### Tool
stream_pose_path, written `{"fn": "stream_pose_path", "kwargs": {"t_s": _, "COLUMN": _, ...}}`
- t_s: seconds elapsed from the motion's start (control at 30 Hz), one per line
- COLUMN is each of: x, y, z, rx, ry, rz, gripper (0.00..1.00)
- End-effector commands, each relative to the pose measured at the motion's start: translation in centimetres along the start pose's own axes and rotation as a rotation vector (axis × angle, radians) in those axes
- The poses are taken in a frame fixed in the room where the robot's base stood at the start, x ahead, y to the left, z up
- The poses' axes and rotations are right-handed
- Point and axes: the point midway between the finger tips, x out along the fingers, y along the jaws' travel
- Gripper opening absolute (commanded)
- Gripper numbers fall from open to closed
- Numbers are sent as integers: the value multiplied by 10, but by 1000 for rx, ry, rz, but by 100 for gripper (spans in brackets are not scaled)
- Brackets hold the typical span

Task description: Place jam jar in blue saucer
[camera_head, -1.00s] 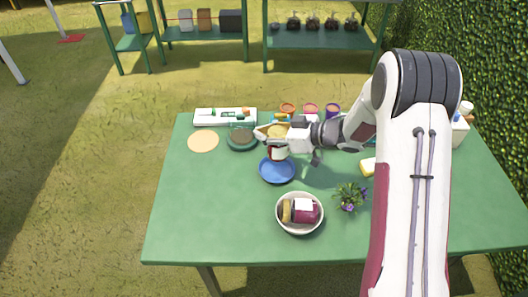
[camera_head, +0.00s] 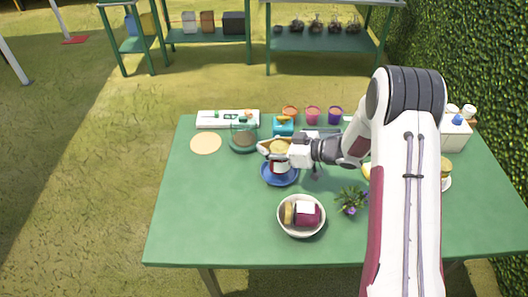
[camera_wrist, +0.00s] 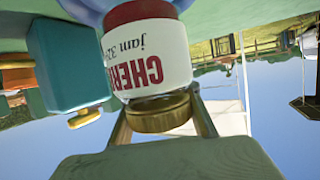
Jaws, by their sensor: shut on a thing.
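The jam jar (camera_head: 281,166) has a gold lid, a white label and red contents. It is upright over the middle of the blue saucer (camera_head: 267,180). My gripper (camera_head: 276,149) is shut on it from the right, near the lid. In the wrist view the jar (camera_wrist: 147,50) appears inverted, with its lid (camera_wrist: 158,115) between my fingers and red "CHERRY" lettering partly visible. The blue saucer (camera_wrist: 88,12) meets the jar's lower end there. I cannot tell whether the base rests on the saucer or hangs just above it.
A white bowl (camera_head: 281,224) in front holds a dark red jar on its side. The table's left front is clear.

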Motion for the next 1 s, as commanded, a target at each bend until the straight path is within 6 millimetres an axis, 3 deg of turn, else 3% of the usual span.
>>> {"fn": "stream_pose_path", "kwargs": {"t_s": 0.27, "x": 8, "y": 0, "z": 19, "rx": -1, "ry": 1, "rz": 0, "gripper": 0}}
{"fn": "stream_pose_path", "kwargs": {"t_s": 0.77, "x": 10, "y": 0, "z": 23, "rx": -1, "ry": 2, "rz": 0, "gripper": 0}}
{"fn": "stream_pose_path", "kwargs": {"t_s": 0.8, "x": 10, "y": 0, "z": 24, "rx": 0, "ry": 0, "rz": 0, "gripper": 29}}
{"fn": "stream_pose_path", "kwargs": {"t_s": 0.87, "x": 10, "y": 0, "z": 24, "rx": 0, "ry": 0, "rz": 0, "gripper": 45}}
{"fn": "stream_pose_path", "kwargs": {"t_s": 1.0, "x": 10, "y": 0, "z": 24, "rx": 0, "ry": 0, "rz": 0, "gripper": 49}}
